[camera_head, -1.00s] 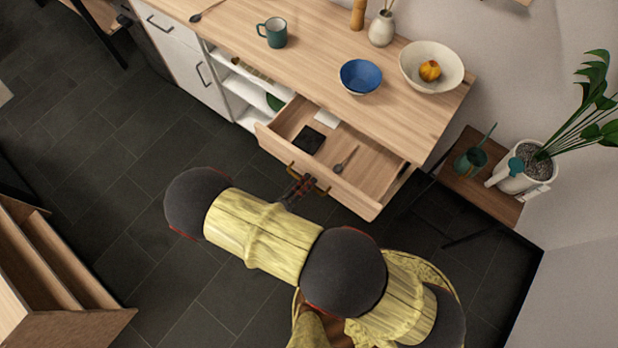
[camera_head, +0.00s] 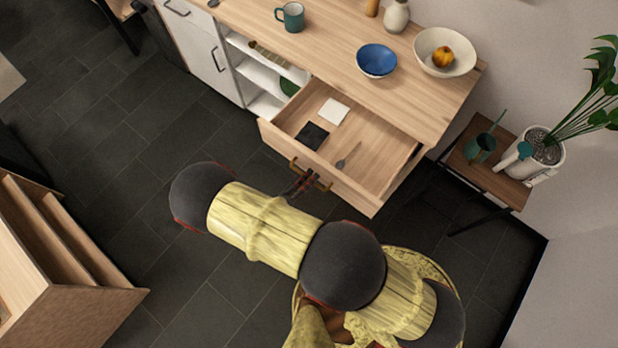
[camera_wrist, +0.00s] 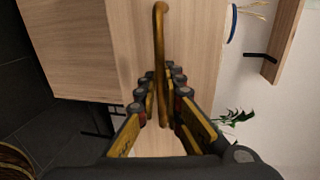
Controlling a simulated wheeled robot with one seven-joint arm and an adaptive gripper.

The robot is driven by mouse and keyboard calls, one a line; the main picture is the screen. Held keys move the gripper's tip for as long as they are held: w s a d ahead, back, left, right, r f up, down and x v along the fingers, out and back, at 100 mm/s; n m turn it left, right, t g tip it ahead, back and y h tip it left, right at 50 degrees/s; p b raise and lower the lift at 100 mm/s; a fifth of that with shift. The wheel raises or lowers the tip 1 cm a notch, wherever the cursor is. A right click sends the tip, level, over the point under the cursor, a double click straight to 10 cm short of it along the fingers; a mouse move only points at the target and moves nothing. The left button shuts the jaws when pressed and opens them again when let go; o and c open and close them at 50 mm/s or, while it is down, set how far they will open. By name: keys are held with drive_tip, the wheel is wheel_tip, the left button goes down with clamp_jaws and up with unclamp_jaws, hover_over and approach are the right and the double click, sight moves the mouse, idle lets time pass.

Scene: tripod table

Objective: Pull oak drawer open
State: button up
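The oak drawer (camera_head: 345,187) is pulled out of the wooden cabinet, and its inside is visible in the head view. It holds a dark square (camera_head: 312,136), a white square (camera_head: 333,111) and a dark spoon-like utensil (camera_head: 348,155). Its brass handle (camera_head: 325,186) is on the front panel. My gripper (camera_head: 304,182) is at this handle. In the wrist view the handle (camera_wrist: 160,40) runs between the fingers of my gripper (camera_wrist: 163,82), which look shut on it. The exact finger contact is partly hidden.
A blue bowl (camera_head: 376,61), a cream bowl (camera_head: 420,45) and a green mug (camera_head: 291,16) stand on the countertop. A small side table (camera_head: 490,172) with a potted plant stands right. Another wooden unit (camera_head: 70,290) is lower left. Dark floor (camera_head: 195,130) is clear left of the drawer.

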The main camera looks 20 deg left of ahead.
drive_tip(key=o, duration=0.3)
drive_tip(key=shift+o, duration=0.2)
